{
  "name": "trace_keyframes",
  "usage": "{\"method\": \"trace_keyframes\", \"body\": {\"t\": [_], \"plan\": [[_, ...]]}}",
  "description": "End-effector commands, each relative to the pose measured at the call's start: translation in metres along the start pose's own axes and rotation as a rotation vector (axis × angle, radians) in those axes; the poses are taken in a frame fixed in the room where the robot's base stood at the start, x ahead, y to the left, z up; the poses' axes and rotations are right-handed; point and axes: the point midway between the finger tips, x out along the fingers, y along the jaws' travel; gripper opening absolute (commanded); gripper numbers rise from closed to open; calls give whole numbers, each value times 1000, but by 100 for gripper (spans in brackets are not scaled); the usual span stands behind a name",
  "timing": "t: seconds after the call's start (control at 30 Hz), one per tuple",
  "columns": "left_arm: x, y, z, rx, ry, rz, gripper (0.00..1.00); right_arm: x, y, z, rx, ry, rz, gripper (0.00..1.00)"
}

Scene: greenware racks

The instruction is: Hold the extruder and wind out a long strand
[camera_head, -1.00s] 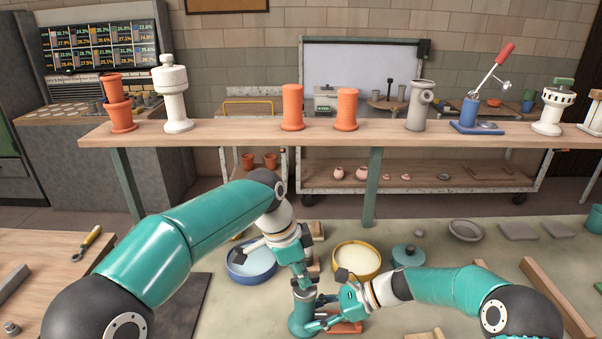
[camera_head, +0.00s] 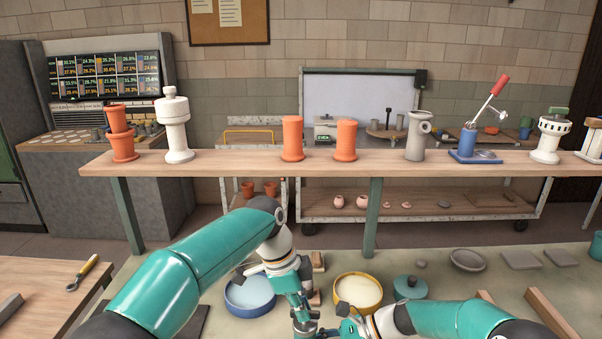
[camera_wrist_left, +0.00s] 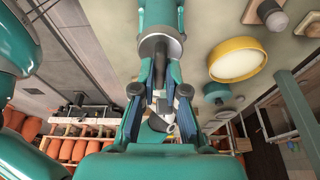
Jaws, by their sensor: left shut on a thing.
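My left gripper (camera_head: 303,322) points down at the bottom middle of the head view. In the left wrist view its two fingers (camera_wrist_left: 160,92) are closed in. They are shut on what looks like the extruder (camera_wrist_left: 160,20), a teal cylinder with a grey metal collar. The exact grip point is partly hidden by the fingers. My right gripper (camera_head: 340,328) comes in from the right, close beside the left one. Its fingertips are cut off or too small to tell whether they are open. No clay strand can be made out.
A blue bowl (camera_head: 230,300) and a yellow-rimmed bowl (camera_head: 378,301) stand close on either side of my left gripper. A teal lidded pot (camera_head: 424,287) is to the right. A long shelf (camera_head: 240,164) with clay cylinders crosses behind. A wooden bar (camera_head: 546,313) lies front right.

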Motion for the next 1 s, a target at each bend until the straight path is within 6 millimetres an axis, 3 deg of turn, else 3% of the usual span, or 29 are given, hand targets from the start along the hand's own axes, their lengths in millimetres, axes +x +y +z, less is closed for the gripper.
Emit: {"method": "trace_keyframes", "body": {"t": [0.17, 0.2, 0.27, 0.63, 1.0], "plan": [[-1, -1, 0, -1, 0, -3, 0, 1, 1, -2, 1, 2, 2, 3], [-1, -1, 0, -1, 0, -4, 19, 1, 1, -2, 1, 2, 2, 3], [-1, -1, 0, -1, 0, -3, 29, 1, 1, -2, 1, 2, 2, 3], [-2, 0, -1, -1, 0, -2, 29, 1, 1, -2, 1, 3, 2, 3], [-28, 0, -9, -1, 0, -3, 29, 1, 1, -2, 1, 3, 1, 3]]}}
